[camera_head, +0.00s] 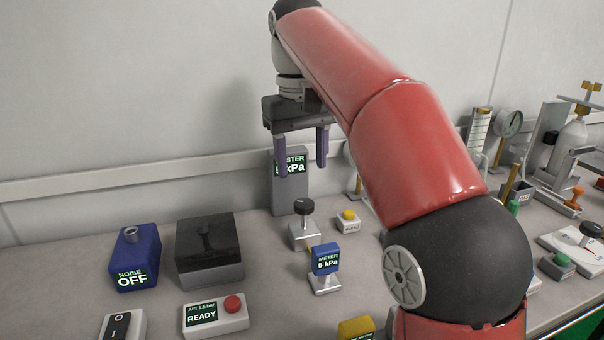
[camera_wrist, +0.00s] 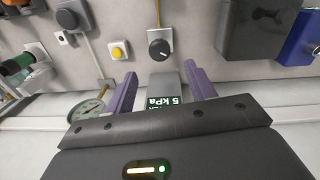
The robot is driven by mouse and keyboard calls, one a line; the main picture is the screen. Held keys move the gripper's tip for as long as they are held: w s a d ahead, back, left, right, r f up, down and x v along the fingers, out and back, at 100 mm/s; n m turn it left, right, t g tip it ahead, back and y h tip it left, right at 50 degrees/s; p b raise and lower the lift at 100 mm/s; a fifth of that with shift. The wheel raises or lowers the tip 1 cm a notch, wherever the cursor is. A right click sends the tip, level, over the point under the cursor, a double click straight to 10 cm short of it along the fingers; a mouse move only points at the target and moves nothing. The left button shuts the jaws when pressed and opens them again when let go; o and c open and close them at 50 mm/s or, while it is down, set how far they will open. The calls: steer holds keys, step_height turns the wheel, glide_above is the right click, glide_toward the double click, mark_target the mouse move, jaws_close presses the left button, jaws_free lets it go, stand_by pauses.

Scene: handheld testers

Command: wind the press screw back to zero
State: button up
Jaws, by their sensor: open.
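A black round knob (camera_head: 304,207) stands on a small pale grey block in front of the master display; it looks like the press screw, though no label confirms it. In the wrist view the knob (camera_wrist: 159,49) shows a white mark line and lies beyond the fingertips. The grey master unit (camera_head: 291,195) reads 5 kPa, its label partly covered by my gripper. The blue meter (camera_head: 326,259) also reads 5 kPa. My gripper (camera_head: 302,168) is open and empty, its purple fingers pointing down, above and apart from the knob. The open fingers also show in the wrist view (camera_wrist: 160,69).
A yellow button box (camera_head: 348,220) stands right of the knob. Left are a dark lidded box (camera_head: 208,250), a blue noise box (camera_head: 135,260) reading OFF and an air box (camera_head: 215,315) reading READY. The right side is crowded; my arm hides part of the bench.

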mark_target(303, 202)
steer(key=f+m+h, duration=0.1)
steer(key=f+m, duration=0.1)
steer(key=m, duration=0.3)
steer(key=f+m+t+h, duration=0.1)
steer(key=f+m, duration=0.2)
steer(key=m, duration=0.3)
steer(key=f+m+t+h, duration=0.1)
steer(key=f+m, duration=0.1)
steer(key=m, duration=0.3)
steer(key=shift+s+a+f+m+h, duration=0.2)
steer(key=shift+a+f+m+h, duration=0.05)
steer(key=shift+m+h, duration=0.05)
steer(key=c, duration=1)
